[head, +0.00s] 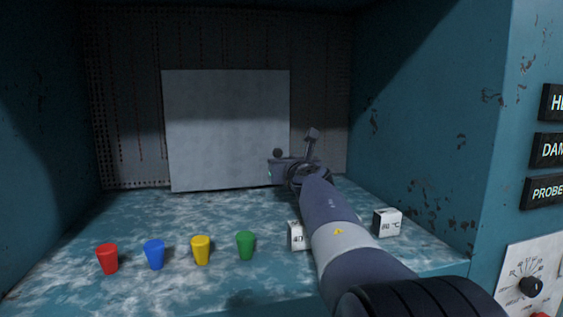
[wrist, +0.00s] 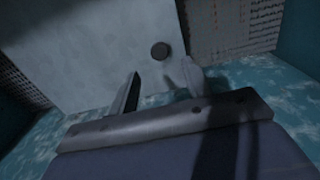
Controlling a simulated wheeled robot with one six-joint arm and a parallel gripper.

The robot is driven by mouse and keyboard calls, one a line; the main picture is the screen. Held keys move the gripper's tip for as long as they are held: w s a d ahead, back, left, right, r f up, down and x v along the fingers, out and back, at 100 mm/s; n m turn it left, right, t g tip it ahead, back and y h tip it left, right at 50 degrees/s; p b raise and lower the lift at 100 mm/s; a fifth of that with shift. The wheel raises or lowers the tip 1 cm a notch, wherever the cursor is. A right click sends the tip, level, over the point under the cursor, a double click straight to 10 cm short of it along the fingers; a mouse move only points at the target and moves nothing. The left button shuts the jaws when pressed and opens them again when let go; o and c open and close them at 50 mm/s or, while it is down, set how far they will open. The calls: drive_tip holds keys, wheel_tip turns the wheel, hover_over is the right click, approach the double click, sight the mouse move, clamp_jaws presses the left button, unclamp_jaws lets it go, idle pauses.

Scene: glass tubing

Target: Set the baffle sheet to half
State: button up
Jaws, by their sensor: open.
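The baffle sheet (head: 220,130) is a pale grey panel standing upright against the back wall of the teal booth. Its lower edge is near the bench surface. A dark round knob (head: 278,153) sits near its right edge, low down. In the wrist view the sheet (wrist: 100,45) fills the upper left and its knob (wrist: 160,51) lies just beyond the fingers. My gripper (head: 291,150) is close in front of the knob, and my arm hides part of the area below it. In the wrist view my gripper (wrist: 160,82) is open, with nothing between its fingers.
Red (head: 108,258), blue (head: 154,254), yellow (head: 201,250) and green (head: 246,245) cups stand along the bench front. A white block (head: 297,236) is partly behind my arm; another block (head: 387,222) stands right of it. A dial (head: 531,286) is on the right panel.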

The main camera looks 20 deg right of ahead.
sight(276, 154)
drive_tip(key=s, duration=0.2)
drive_tip(key=s+a, duration=0.1)
drive_tip(key=s, duration=0.1)
drive_tip(key=shift+s, duration=0.4)
drive_tip(key=w, duration=0.3)
drive_tip(key=w+d+p, duration=0.1)
drive_tip(key=w, duration=0.3)
drive_tip(key=w+d, duration=0.1)
drive_tip(key=w, duration=0.2)
drive_tip(key=shift+w+p, duration=0.3)
drive_tip(key=shift+w, duration=0.1)
drive_tip(key=shift+a, duration=0.2)
drive_tip(key=shift+a, duration=0.1)
